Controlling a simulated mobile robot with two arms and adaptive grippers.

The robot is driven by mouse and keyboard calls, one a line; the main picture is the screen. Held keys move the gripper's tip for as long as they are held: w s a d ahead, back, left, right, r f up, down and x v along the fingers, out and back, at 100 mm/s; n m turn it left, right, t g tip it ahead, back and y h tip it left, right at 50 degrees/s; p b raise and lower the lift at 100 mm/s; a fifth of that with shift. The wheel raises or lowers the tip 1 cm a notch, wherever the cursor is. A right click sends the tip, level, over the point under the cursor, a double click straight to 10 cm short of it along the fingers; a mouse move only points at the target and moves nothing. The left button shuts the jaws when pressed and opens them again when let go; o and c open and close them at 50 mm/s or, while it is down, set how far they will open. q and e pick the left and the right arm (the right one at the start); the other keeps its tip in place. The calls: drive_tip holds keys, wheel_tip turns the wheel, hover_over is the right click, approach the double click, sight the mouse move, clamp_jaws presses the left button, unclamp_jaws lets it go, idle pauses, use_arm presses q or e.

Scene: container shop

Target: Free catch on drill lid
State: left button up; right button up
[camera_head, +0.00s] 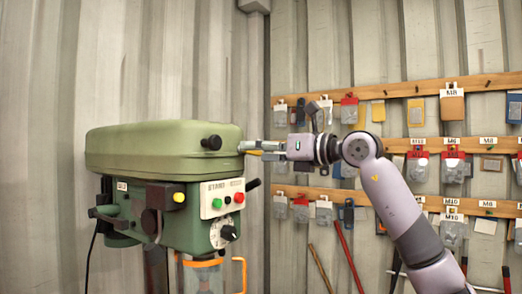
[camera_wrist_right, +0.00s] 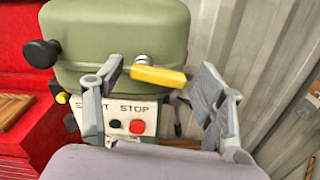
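The green drill lid (camera_head: 150,143) sits closed on top of the drill press (camera_head: 165,215), with a black knob (camera_head: 211,142) on its front. A yellow catch (camera_wrist_right: 158,78) with a round metal pivot shows at the lid's lower edge in the right wrist view, above the start/stop panel (camera_wrist_right: 125,117). In the head view only a small yellow bit of it shows at the lid's right end. My right gripper (camera_wrist_right: 161,86) is open, its fingers apart on either side of the catch. In the head view my right gripper (camera_head: 250,147) reaches the lid's right end from the right. My left gripper is out of view.
The panel (camera_head: 222,198) has green and red buttons, with a dial (camera_head: 229,233) below. Boards with several hanging packets (camera_head: 452,104) line the right wall. A corrugated wall (camera_head: 60,70) stands close behind the drill. A red cabinet (camera_wrist_right: 28,120) shows left in the wrist view.

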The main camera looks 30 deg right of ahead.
drive_tip(key=shift+o, duration=0.2)
drive_tip(key=v, duration=1.2)
drive_tip(key=shift+f, duration=0.1)
idle(0.3)
